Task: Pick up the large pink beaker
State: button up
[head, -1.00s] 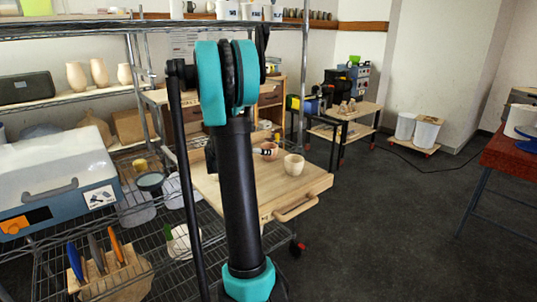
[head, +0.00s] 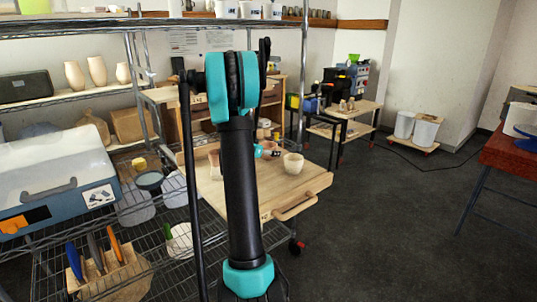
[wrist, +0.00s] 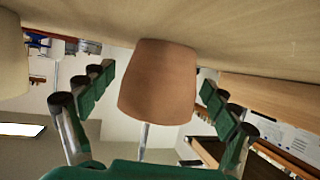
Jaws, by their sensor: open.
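A pinkish-brown beaker (wrist: 158,75) stands on the wooden table top (wrist: 230,40), which shows upside down at the top of the wrist view. My gripper (wrist: 157,80) is open, with one finger on each side of the beaker in that view and a visible gap on both sides. I cannot tell whether the beaker is fully between the fingertips or still ahead of them. In the head view the beaker (head: 271,146) is partly hidden behind my gripper (head: 267,151), and my arm covers part of the table.
A cream cup (head: 293,163) stands close to the beaker, nearer the table's right side; a pale cup also shows at the left edge of the wrist view (wrist: 12,65). A wire rack (head: 135,215) stands at left. The dark floor (head: 390,220) at right is clear.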

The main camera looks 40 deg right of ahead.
jog(key=c, duration=1.4)
jog(key=shift+r, duration=0.1)
notch_tip(320, 180, up, 20)
jog(key=shift+f, duration=0.1)
